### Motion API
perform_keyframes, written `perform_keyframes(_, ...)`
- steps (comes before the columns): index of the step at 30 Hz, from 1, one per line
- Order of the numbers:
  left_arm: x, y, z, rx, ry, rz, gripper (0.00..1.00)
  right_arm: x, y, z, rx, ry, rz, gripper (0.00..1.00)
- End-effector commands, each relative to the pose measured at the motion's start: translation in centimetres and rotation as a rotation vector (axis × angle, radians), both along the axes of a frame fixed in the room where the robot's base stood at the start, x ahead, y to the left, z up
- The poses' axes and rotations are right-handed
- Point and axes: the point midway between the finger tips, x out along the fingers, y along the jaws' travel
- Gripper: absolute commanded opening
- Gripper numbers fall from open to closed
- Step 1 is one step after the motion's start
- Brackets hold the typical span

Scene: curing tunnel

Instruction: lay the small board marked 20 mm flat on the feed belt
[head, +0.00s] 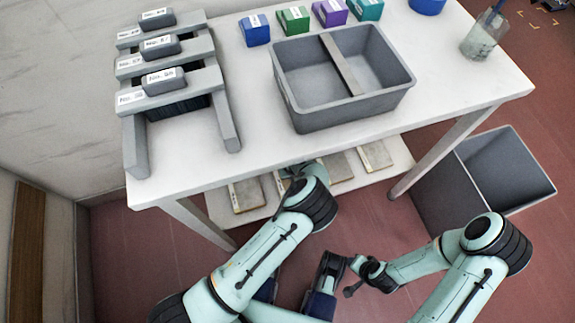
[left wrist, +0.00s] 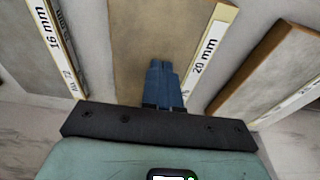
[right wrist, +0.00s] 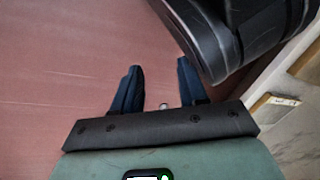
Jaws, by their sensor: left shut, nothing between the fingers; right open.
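The board marked 20 mm (left wrist: 145,30) lies on the shelf in the left wrist view, brownish grey with a pale labelled edge on its right. My left gripper (left wrist: 165,66) is shut and empty, its fingertips over this board; I cannot tell whether they touch it. In the head view my left arm reaches under the table, and its gripper is mostly hidden there. My right gripper (right wrist: 158,72) is open and empty above the red floor in the right wrist view.
Other boards lie on both sides, one marked 16 mm (left wrist: 25,45) and one unread (left wrist: 270,75). The white table (head: 270,155) above the shelf carries a grey divided bin (head: 345,115) and a grey rack (head: 225,120). A grey floor bin (head: 500,175) stands at right.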

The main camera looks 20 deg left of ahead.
Motion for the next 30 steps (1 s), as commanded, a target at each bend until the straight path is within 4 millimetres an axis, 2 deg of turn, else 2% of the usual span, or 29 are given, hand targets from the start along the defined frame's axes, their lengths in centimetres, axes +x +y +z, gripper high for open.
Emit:
perform_keyframes(1,1.0,0.7,-0.4,0.001,-0.002,0.000,0.00,-0.8,-0.1,-1.0,0.001,0.027,-0.002,0.43)
perform_keyframes(7,4.1,2.8,-0.3,0.002,-0.001,-0.001,0.00,-3.6,-0.5,-3.1,0.007,0.123,-0.010,0.43)
perform_keyframes(9,3.7,2.5,-1.2,0.002,0.003,-0.003,0.00,-4.5,-0.6,-3.6,0.008,0.149,-0.012,0.43)
perform_keyframes(16,3.7,2.5,-1.7,-0.001,0.002,0.001,0.00,-5.8,-0.8,-4.2,0.012,0.193,-0.017,0.43)
perform_keyframes(26,3.4,2.5,-2.1,0.000,0.006,0.004,0.00,-5.8,-0.8,-4.1,0.011,0.194,-0.016,0.43)
perform_keyframes(30,2.4,2.1,-2.1,-0.001,0.010,0.010,0.00,-4.7,-0.6,-3.2,0.009,0.155,-0.011,0.43)
